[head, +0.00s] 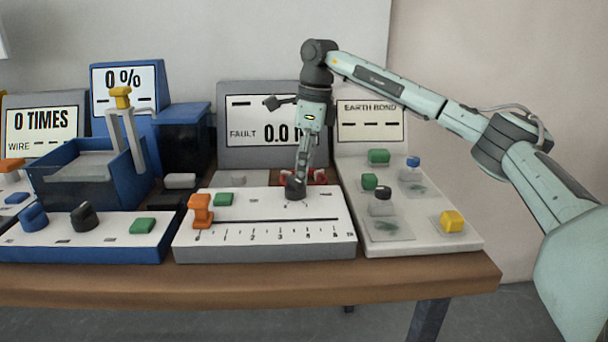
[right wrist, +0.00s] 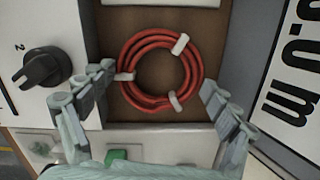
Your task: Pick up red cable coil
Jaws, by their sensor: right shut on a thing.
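The red cable coil (right wrist: 195,73) is a round bundle of red cable bound with white ties. In the right wrist view it lies over a brown surface between my two fingers. In the head view only bits of its red (head: 320,177) show behind the front panel, beside my right arm. My right gripper (right wrist: 160,92) is shut on the coil, one finger at each side of it. In the head view the right gripper (head: 303,174) reaches down behind the white front panel, its fingertips partly hidden. My left gripper is in neither view.
The white front panel (head: 265,236) with a black knob (right wrist: 46,68) stands close beside the coil. The grey fault display (head: 230,105) rises behind it. The earth bond unit (head: 455,235) is at the right, the blue bin (head: 80,190) at the left.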

